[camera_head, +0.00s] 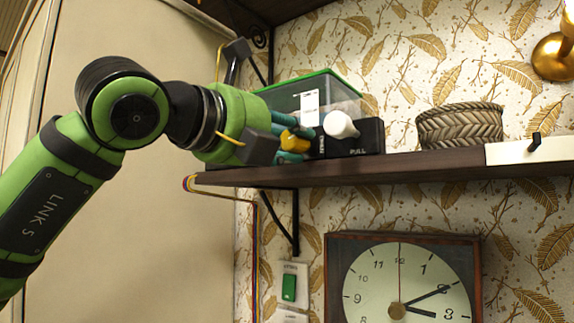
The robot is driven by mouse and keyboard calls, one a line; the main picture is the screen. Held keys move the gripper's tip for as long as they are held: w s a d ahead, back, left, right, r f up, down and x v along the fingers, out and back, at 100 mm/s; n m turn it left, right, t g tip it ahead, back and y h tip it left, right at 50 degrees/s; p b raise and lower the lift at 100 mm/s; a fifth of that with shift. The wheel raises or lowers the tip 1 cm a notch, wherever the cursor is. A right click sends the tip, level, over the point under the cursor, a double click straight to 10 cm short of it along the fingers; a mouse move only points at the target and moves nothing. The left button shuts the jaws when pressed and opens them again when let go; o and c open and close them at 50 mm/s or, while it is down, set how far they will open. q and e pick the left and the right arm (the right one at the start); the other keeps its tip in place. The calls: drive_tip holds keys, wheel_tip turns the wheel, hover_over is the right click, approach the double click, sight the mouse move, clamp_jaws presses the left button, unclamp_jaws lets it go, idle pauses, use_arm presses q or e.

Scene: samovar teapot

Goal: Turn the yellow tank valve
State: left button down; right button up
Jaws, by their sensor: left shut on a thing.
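A clear tank with a green-edged lid (345,88) stands on the dark wooden shelf, with a small white label on its side. The yellow valve (294,139) shows at the front left of the tank, low down near the shelf. My left gripper (292,142) reaches in from the left, and its teal-tipped fingers are shut on the yellow valve. The gripper and its fingers hide part of the valve and the tank's left side. My right gripper does not show.
Close right of the valve are a white knob (341,125) and a black box marked PULL (357,141). A woven basket (460,126) and a white switch panel (530,150) sit farther right on the shelf (400,167). A clock (404,285) hangs below.

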use_arm(q)
drive_tip(key=n+b, duration=0.3)
drive_tip(key=shift+f+n+b, duration=0.3)
drive_tip(key=shift+n+b, duration=0.05)
drive_tip(key=shift+n, duration=0.05)
drive_tip(key=n+b, duration=0.2)
drive_tip(key=n, duration=0.1)
drive_tip(key=shift+r+n+b, duration=0.1)
drive_tip(key=shift+n+b, duration=0.3)
drive_tip(key=n+b, duration=0.2)
drive_tip(key=n, duration=0.1)
drive_tip(key=shift+r+n+t, duration=0.1)
drive_tip(key=shift+n+t, duration=0.2)
drive_tip(key=shift+n, duration=0.1)
drive_tip(key=shift+s+r+n+b, duration=0.1)
drive_tip(key=shift+n+b, duration=0.6)
drive_tip(key=shift+n, duration=0.8)
drive_tip(key=shift+r+n, duration=0.15)
drive_tip(key=shift+n, duration=0.25)
drive_tip(key=c, duration=1.1)
unclamp_jaws()
drive_tip(key=shift+o, duration=0.8)
drive_tip(key=shift+d, duration=0.15)
